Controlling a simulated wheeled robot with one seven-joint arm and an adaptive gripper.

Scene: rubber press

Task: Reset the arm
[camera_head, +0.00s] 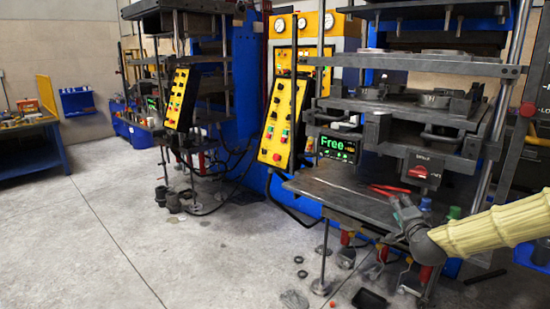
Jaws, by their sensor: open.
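My arm, in a pale yellow sleeve, reaches in from the right edge. My gripper (400,205) is at its end, over the right front part of the dark press table (330,192). It is small and dark here, and its jaws are open with nothing seen between them. A red-handled tool (388,189) lies on the table just beyond the gripper. I cannot tell whether the gripper touches the table.
The press (420,105) stands behind the table, with a yellow button panel (276,122) and a green "Free" display (338,148). Blue and green bottles (454,212) stand near my arm. A workbench (32,145) is far left. Open concrete floor (90,230) lies at left.

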